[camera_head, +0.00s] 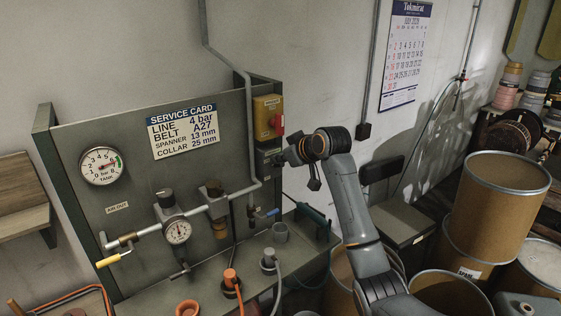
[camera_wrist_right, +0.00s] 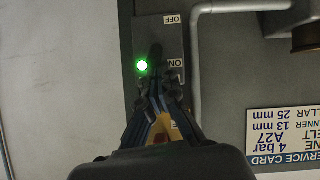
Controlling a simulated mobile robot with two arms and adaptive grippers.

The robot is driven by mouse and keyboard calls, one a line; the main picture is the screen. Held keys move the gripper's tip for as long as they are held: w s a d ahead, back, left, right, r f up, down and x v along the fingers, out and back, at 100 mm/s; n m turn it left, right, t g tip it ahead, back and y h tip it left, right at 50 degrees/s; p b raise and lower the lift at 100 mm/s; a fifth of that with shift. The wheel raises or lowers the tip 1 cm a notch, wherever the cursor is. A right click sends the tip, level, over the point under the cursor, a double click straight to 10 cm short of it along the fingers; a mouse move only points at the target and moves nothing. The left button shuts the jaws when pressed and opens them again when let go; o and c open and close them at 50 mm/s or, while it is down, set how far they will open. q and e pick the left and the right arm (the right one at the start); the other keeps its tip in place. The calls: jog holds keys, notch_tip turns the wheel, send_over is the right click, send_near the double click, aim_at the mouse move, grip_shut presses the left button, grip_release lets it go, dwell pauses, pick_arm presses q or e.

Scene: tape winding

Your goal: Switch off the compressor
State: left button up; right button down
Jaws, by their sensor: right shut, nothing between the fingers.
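The compressor's grey switch box (camera_wrist_right: 178,35) shows upside down in the right wrist view, with OFF and ON labels and a lit green lamp (camera_wrist_right: 142,65). A dark lever (camera_wrist_right: 156,53) stands on the box, its outline partly merged with my fingertips. My right gripper (camera_wrist_right: 160,80) is shut and empty, its tips at the box near the ON label; I cannot tell whether they touch the lever. In the head view the right gripper (camera_head: 284,157) is at the panel's right edge, beside the switch box (camera_head: 264,162). My left gripper is not in view.
A yellow box (camera_head: 264,108) with a red handle sits just above the switch box. A grey pipe (camera_head: 249,120) runs down beside it. The panel also carries a tank gauge (camera_head: 101,166), a service card (camera_head: 183,130) and valves. Brown drums (camera_head: 497,205) stand at the right.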

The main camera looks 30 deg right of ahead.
jog(key=shift+s+f+t+b, duration=0.3)
jog(key=shift+t+b, duration=0.4)
jog(key=shift+b, duration=0.4)
notch_tip(320, 180, down, 6)
jog(key=s+t+b, duration=0.1)
jog(key=t+b, duration=0.6)
jog(key=b, duration=1.1)
jog(key=shift+s+y+b, duration=0.3)
jog(key=shift+s, duration=0.1)
jog(key=shift+d, duration=0.1)
jog(key=shift+f, duration=0.15)
